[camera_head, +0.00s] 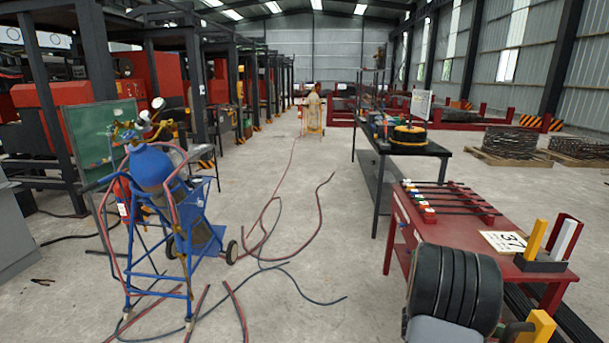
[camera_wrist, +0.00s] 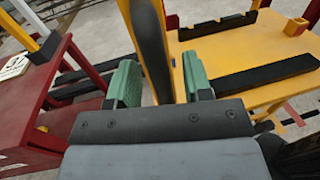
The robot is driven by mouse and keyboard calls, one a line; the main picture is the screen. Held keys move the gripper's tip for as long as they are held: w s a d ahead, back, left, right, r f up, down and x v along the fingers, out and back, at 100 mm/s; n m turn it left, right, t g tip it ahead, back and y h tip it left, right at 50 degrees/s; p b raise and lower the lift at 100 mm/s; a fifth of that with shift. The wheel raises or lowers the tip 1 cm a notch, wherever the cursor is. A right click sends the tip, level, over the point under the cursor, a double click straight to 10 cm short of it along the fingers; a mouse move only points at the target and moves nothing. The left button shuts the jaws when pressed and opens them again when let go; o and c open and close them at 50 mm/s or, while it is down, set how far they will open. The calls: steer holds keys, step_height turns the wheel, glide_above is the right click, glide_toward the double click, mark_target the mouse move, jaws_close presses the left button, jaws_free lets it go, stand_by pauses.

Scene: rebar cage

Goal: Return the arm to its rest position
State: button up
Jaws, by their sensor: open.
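My gripper (camera_wrist: 160,82) shows in the wrist view with two green fingers spread apart and open. A dark upright bar (camera_wrist: 150,40) appears between the fingers. I cannot tell how far beyond them it is, and I see no grip on it. In the head view, my black ribbed arm (camera_head: 455,288) stands at the lower right, in front of the red table.
The red table (camera_head: 463,240) carries several rods and a number plate (camera_head: 503,242); it also shows in the wrist view (camera_wrist: 30,95). A yellow surface (camera_wrist: 235,50) lies right of the fingers. A blue gas-bottle cart (camera_head: 190,245) stands left; hoses (camera_head: 290,262) cross the open floor.

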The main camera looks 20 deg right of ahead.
mark_target(506, 327)
steer(key=shift+s+d+r, duration=0.1)
steer(key=shift+s+d, duration=0.25)
steer(key=shift+d, duration=0.1)
steer(key=shift+m+y, duration=0.4)
steer(key=shift+m, duration=0.1)
steer(key=r, duration=0.1)
steer(key=w+a+r+p, duration=0.1)
steer(key=a+r+p, duration=0.1)
steer(key=r, duration=0.1)
steer(key=shift+w, duration=0.4)
steer(key=w+a+r+m+t+y+p, duration=0.2)
steer(key=w+a+r+m+t+y, duration=0.1)
steer(key=a, duration=1)
steer(key=w+a+r+m+t+y+p, duration=0.3)
steer(key=a+t, duration=0.4)
steer(key=a, duration=0.5)
steer(key=w+a+r+m+t+y+p, duration=0.3)
steer(key=w+a+r+t+y, duration=0.2)
steer(key=a, duration=0.8)
steer(key=shift+a+y, duration=0.3)
steer(key=shift+y, duration=0.8)
steer(key=shift+d, duration=0.2)
